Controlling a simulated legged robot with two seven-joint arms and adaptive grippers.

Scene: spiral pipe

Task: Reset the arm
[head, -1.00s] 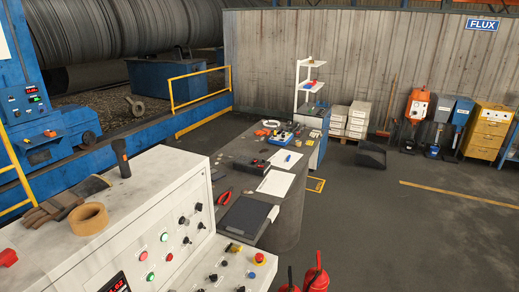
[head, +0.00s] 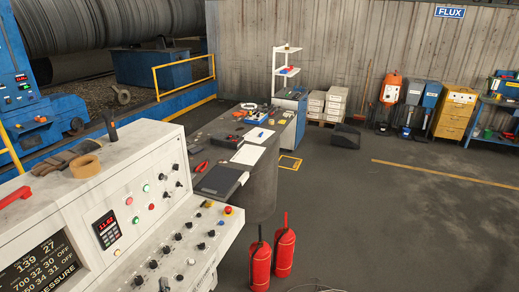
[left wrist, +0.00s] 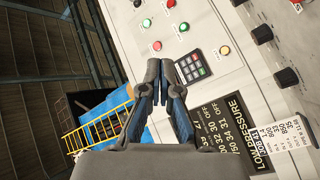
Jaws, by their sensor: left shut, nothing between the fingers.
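My left gripper (left wrist: 160,75) shows in the left wrist view with its two dark fingers together and nothing between them. Behind it is the white control console (left wrist: 235,60), with a keypad display (left wrist: 193,66) just right of the fingertips. The rest of the left arm is out of that view. My right gripper is not in view.
Two red fire extinguishers (head: 260,262) (head: 284,250) stand on the floor right of the console.

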